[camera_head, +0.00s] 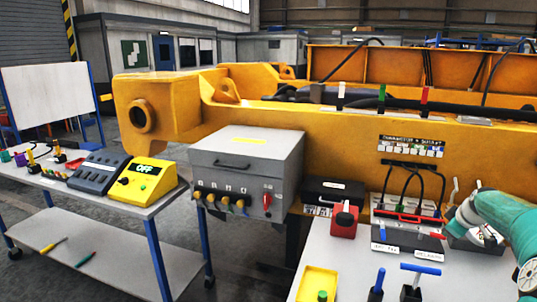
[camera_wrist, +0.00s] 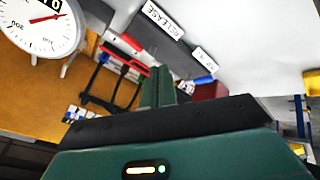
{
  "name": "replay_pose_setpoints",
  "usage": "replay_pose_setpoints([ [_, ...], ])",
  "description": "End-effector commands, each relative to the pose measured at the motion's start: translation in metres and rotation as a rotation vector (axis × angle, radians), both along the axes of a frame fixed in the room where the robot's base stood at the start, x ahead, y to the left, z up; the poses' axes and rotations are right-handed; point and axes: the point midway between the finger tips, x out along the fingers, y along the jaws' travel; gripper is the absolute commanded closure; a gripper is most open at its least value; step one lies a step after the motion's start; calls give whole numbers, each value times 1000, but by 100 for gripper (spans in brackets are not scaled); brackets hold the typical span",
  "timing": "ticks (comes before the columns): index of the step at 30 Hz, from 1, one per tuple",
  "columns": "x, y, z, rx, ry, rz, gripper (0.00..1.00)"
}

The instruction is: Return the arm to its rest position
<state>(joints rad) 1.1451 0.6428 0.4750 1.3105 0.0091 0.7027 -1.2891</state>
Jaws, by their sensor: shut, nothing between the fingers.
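My gripper (camera_wrist: 160,90) shows in the wrist view as two green fingers lying side by side, shut and empty. Beyond the fingers are a panel with a red bar (camera_wrist: 124,53) and black cables (camera_wrist: 104,78). In the head view, my teal arm enters from the right edge, over the right side of the work table (camera_head: 340,255). Its far end is beside the cable panel (camera_head: 405,210). I cannot clearly make out the fingers there.
A white dial gauge (camera_wrist: 42,28) and a white RELEASE label (camera_wrist: 163,20) are close in the wrist view. A grey box (camera_head: 245,165) stands left of the work table. Tools, a yellow tray (camera_head: 306,292) and a red block (camera_head: 344,221) occupy the table. The yellow casting (camera_head: 330,135) fills the back.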

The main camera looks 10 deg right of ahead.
Motion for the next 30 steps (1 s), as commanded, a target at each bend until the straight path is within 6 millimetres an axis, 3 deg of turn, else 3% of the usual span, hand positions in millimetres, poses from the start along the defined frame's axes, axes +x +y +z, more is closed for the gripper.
replay_pose_setpoints([
  [1,11,35,15,-2,13,15,100],
  [6,20,139,49,19,61,3,100],
  [14,-12,278,88,51,93,-59,100],
  [21,-76,380,107,105,83,-143,100],
  [30,-179,467,101,235,48,-254,100],
])
